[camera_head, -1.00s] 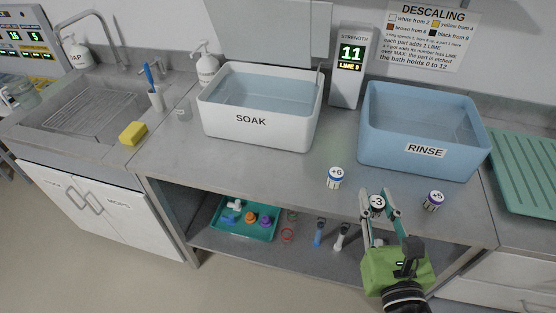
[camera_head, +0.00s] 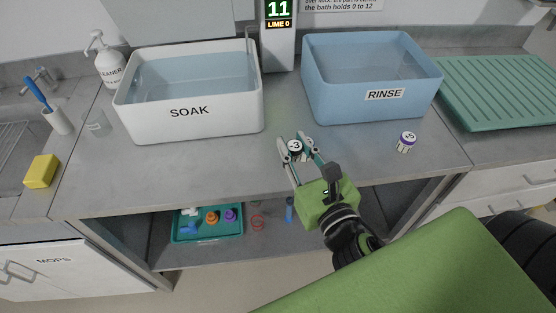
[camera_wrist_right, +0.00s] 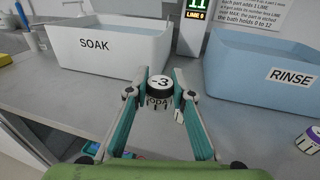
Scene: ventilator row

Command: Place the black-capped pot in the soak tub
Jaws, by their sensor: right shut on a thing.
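The black-capped pot (camera_head: 295,149), marked -3, is between the fingertips of my right gripper (camera_head: 297,147), which is shut on it. In the right wrist view the pot (camera_wrist_right: 159,87) is upright between the two fingers (camera_wrist_right: 160,92). The soak tub (camera_head: 190,111) is white, holds clear liquid and stands at the back of the counter, up and left of the gripper. The pot is outside the tub, in front of its right end. My left gripper is not in view.
The blue rinse tub (camera_head: 384,95) stands right of the strength display (camera_head: 279,40), which reads 11. A purple-marked pot (camera_head: 405,142) stands in front of it. The counter before the soak tub is clear.

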